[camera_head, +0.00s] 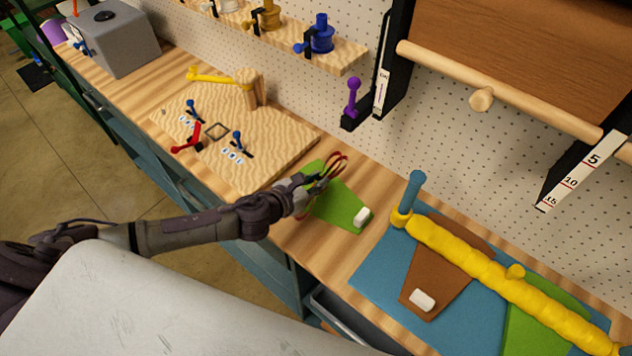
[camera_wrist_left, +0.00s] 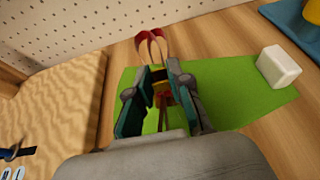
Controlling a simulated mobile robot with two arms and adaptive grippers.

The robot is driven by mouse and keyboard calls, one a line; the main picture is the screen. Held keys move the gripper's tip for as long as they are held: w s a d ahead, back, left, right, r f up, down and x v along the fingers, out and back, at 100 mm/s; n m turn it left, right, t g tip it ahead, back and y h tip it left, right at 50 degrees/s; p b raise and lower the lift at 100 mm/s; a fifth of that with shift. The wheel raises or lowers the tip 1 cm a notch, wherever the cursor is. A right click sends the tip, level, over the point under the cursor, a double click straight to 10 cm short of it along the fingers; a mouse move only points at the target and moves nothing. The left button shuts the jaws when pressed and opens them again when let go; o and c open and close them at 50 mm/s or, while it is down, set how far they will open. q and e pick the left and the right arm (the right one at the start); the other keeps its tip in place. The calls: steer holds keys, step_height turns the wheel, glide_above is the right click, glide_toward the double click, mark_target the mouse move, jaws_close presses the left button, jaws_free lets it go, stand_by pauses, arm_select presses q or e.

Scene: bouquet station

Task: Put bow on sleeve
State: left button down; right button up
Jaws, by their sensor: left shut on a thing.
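A red bow (camera_head: 336,163) with two loops is held in my left gripper (camera_head: 312,188). The left wrist view shows the red loops (camera_wrist_left: 152,46) sticking out past the fingers and a yellow part between them. My left gripper (camera_wrist_left: 160,92) is shut on the bow, over a green sleeve (camera_head: 340,212) lying flat on the bench. The green sleeve (camera_wrist_left: 232,88) has a white block (camera_head: 361,217) on its right part. Whether the bow touches the sleeve is unclear. My right gripper is not in view.
A plywood board (camera_head: 270,160) with red and blue clamps lies to the left. To the right, a blue mat (camera_head: 374,279) carries a brown sleeve (camera_head: 440,270), another green sleeve (camera_head: 523,338) and a long yellow roller (camera_head: 470,268). A pegboard wall stands behind.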

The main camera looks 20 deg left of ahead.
arm_select(q)
steer(key=shift+f, duration=0.45)
steer(key=shift+f, duration=0.15)
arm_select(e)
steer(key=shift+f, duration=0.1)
arm_select(q)
steer(key=c, duration=1.2)
jaws_free()
steer(key=shift+c, duration=0.2)
steer(key=shift+o, duration=0.8)
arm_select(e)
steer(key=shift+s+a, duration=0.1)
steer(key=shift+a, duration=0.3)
arm_select(q)
steer(key=shift+r, duration=0.3)
steer(key=v, duration=0.3)
steer(key=b+v, duration=0.1)
steer(key=v, duration=0.3)
steer(key=b+v, duration=0.1)
steer(key=v, duration=0.2)
steer(key=shift+s+a+f, duration=0.15)
steer(key=shift+s, duration=0.2)
steer(key=shift+s+a+r, duration=0.15)
steer(key=shift+s+r, duration=0.3)
steer(key=shift+s, duration=0.15)
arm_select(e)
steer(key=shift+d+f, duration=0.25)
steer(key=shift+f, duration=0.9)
